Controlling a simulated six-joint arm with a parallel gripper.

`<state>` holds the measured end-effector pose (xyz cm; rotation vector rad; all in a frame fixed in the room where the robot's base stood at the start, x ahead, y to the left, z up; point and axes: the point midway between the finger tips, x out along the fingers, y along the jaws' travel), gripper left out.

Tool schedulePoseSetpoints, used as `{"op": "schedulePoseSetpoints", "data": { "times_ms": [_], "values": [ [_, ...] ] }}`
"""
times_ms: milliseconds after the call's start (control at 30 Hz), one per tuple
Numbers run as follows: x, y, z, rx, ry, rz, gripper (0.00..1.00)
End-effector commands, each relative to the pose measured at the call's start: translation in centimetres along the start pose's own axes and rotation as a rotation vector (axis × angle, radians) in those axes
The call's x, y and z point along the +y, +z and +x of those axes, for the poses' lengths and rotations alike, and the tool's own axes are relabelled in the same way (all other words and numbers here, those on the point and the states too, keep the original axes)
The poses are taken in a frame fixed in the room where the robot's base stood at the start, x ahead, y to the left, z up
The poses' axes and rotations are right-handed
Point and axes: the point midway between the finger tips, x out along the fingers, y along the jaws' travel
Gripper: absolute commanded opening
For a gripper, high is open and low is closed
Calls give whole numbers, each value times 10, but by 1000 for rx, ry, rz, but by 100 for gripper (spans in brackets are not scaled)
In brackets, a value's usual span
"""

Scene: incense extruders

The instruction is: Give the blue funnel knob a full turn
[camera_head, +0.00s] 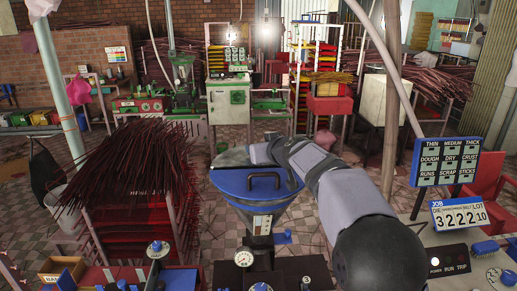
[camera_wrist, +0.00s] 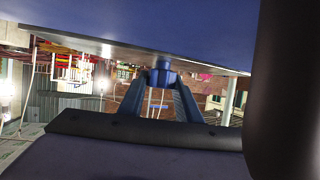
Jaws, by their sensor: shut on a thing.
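The funnel (camera_head: 262,213) stands on the bench front in the head view, with a wide blue top (camera_head: 240,183) and a black handle across it. My arm reaches over its far right rim and hides part of that rim. In the wrist view, which appears upside down, the funnel's broad blue surface (camera_wrist: 140,22) fills the top. A small blue knob (camera_wrist: 162,74) stands at its edge. My gripper (camera_wrist: 161,88) has its two dark blue fingers closed around the knob, one on each side. The head view does not clearly show the fingertips or the knob.
A pressure gauge (camera_head: 244,258) and several blue-topped parts stand on the bench below the funnel. A red rack piled with dark sticks (camera_head: 130,165) is at left. Signs (camera_head: 445,162) and a counter board (camera_head: 459,214) stand at right.

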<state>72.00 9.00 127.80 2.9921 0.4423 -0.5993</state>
Motion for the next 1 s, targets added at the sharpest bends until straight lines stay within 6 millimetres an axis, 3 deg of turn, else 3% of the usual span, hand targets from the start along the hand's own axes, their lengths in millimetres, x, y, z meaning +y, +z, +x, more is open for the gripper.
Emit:
{"op": "schedulePoseSetpoints", "data": {
  "times_ms": [1000],
  "values": [
    [-2,-3,0,10,402,171,8]
  ]
}}
